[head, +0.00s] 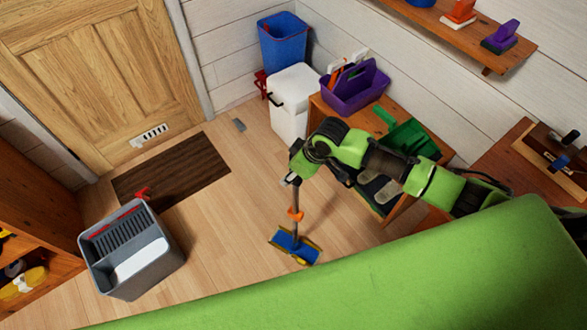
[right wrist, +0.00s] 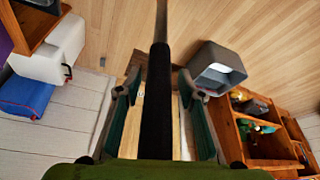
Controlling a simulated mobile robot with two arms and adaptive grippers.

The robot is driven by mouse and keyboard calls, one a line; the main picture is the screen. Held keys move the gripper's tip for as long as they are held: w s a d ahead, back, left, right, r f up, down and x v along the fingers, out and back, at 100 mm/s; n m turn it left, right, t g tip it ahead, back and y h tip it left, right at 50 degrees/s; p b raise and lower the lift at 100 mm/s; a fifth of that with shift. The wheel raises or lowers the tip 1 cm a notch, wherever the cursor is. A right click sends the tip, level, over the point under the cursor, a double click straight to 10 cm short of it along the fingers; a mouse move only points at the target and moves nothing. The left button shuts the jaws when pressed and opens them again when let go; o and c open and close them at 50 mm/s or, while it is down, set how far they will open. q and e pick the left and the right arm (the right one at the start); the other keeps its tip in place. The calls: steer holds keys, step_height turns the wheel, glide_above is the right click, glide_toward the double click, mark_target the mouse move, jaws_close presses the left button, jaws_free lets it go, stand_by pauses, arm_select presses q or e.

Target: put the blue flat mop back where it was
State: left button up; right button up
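The blue flat mop (head: 295,245) stands upright on the wooden floor. Its blue head has yellow edges, and an orange collar sits low on the handle. My right gripper (head: 293,178) is at the upper part of the handle. In the right wrist view the dark handle (right wrist: 160,100) runs between the fingers of my right gripper (right wrist: 159,78). The fingers are spread, with gaps on both sides of the handle. The top of the handle is hidden in the head view. My left gripper is not in view.
A grey mop bucket (head: 130,250) stands at left and a dark doormat (head: 172,175) lies by the door. A white bin (head: 292,100), a blue bin (head: 283,45) and a cabinet with a purple caddy (head: 352,90) line the wall. Floor around the mop head is clear.

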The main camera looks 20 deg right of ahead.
steer(key=shift+r, duration=0.2)
steer(key=v, duration=1.2)
steer(key=shift+r+p, duration=0.3)
steer(key=shift+r, duration=0.05)
steer(key=shift+w, duration=0.15)
